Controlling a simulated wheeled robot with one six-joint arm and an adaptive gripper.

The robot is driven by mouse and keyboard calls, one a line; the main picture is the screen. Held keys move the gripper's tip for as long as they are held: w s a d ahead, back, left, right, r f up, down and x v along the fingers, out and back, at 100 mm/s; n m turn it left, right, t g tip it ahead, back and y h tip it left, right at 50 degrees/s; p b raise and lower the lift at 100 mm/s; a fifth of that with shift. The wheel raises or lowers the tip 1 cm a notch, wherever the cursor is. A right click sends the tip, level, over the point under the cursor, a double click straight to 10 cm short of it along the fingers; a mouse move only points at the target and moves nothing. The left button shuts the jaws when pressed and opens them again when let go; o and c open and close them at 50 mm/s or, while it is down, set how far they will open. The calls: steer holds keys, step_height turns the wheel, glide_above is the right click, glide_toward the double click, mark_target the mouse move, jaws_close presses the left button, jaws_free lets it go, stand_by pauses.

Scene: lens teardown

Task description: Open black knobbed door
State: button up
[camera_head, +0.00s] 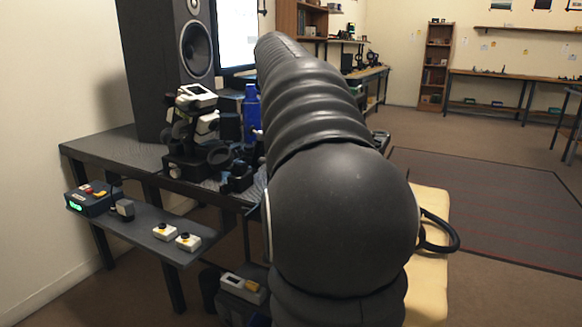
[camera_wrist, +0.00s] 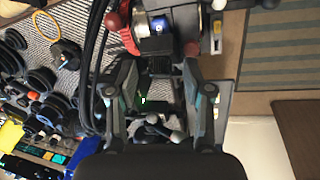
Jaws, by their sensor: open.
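I cannot make out a black knobbed door for certain in either view. In the wrist view my gripper (camera_wrist: 158,78) is open, with its two fingers apart on the left and right. Between and beyond the fingers is a dark mechanism with small grey ball-shaped knobs (camera_wrist: 178,136); I cannot tell whether they belong to a door. No finger is clearly closed on anything. In the head view my dark arm fills the middle and hides the gripper and what is in front of it.
A dark workbench (camera_head: 105,150) on the left holds a tall speaker (camera_head: 165,70), a white-and-black instrument (camera_head: 195,120) and a blue bottle (camera_head: 251,105). A lower shelf (camera_head: 145,222) carries small boxes. The wrist view shows a crowded bench with lens rings (camera_wrist: 40,80) and cables. Open floor lies at the right.

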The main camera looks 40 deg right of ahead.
steer(key=shift+f, duration=0.3)
steer(key=c, duration=0.9)
steer(key=shift+c, duration=0.2)
steer(key=shift+w+a+g+p, duration=0.15)
steer(key=shift+w+g+p, duration=0.3)
steer(key=shift+g+p, duration=0.15)
steer(key=shift+w+a+f+n+g+h, duration=0.2)
steer(key=shift+w+g+h, duration=0.35)
steer(key=shift+g, duration=0.5)
steer(key=shift+w+a+f+n+g+h, duration=0.1)
steer(key=shift+w+a+f+g+h, duration=0.3)
steer(key=shift+g, duration=0.6)
steer(key=shift+w+f+n+g+h, duration=0.15)
steer(key=shift+w+g+h, duration=0.45)
steer(key=shift+g, duration=0.45)
